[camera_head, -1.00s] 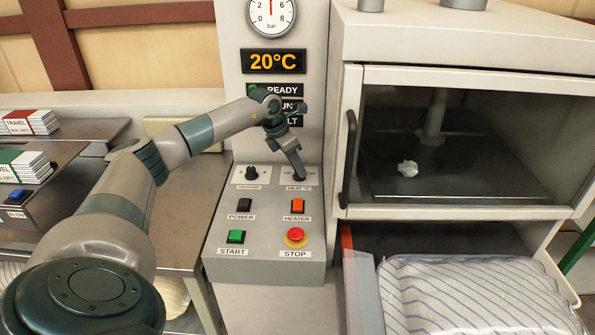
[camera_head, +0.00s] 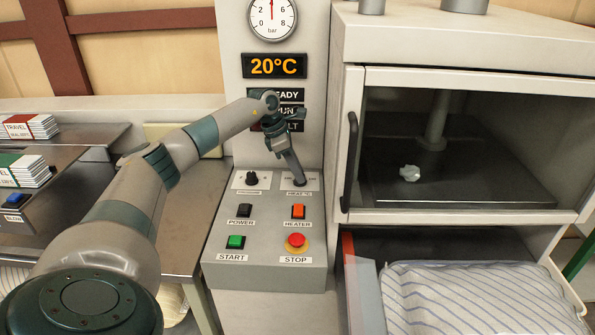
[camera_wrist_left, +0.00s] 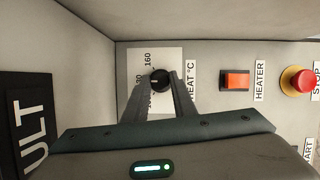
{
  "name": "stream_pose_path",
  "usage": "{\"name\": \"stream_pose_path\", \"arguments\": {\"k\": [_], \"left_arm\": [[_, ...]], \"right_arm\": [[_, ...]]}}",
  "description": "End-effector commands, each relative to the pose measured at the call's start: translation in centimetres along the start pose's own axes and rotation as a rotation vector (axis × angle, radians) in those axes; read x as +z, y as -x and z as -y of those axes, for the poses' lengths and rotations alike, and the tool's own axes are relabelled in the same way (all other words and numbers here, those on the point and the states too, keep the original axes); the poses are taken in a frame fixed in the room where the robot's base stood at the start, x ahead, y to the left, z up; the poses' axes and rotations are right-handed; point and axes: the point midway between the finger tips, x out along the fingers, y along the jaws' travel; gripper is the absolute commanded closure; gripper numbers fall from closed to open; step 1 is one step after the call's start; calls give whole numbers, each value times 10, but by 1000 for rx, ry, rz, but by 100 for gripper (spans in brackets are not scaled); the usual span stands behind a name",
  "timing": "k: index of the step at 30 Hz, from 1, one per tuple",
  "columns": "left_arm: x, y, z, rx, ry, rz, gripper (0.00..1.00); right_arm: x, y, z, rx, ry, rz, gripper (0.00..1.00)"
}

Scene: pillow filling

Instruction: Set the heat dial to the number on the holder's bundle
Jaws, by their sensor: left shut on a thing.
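The heat dial (camera_wrist_left: 160,80) is a small black knob on a white scale plate in the left wrist view. The number 160 shows on the scale; other numbers are partly hidden by a finger. My left gripper (camera_wrist_left: 168,88) is shut on the dial, one finger on each side; it also shows at the upper right of the control panel in the head view (camera_head: 298,178). A red-marked bundle (camera_head: 30,126) and a green-marked bundle (camera_head: 24,170) of cards lie at the far left. Their small print is too small to read surely. My right gripper is out of view.
The display (camera_head: 274,66) reads 20°C. The panel has a second black knob (camera_head: 251,178), POWER (camera_head: 244,211), HEATER (camera_head: 298,211), START (camera_head: 235,242) and a red STOP button (camera_head: 295,241). A glass-doored press (camera_head: 460,140) stands right, above a striped pillow (camera_head: 480,295).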

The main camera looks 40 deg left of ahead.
Motion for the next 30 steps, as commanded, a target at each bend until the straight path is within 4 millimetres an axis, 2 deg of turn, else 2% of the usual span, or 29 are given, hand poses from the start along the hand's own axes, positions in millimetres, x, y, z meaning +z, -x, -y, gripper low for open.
{"name": "stream_pose_path", "arguments": {"k": [2,3,4,14,19,25,30], "left_arm": [[0,1,-1,2,0,1,98],[0,1,-1,2,1,1,66],[0,1,-1,2,1,1,59],[0,1,0,1,1,0,58],[0,7,-1,2,1,1,58],[0,28,-1,3,0,1,58],[0,59,-1,5,1,3,58]], "right_arm": [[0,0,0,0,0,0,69],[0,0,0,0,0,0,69],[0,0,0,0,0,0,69],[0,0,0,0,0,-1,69],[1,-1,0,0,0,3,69],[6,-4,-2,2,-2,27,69],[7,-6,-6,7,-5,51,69]]}}
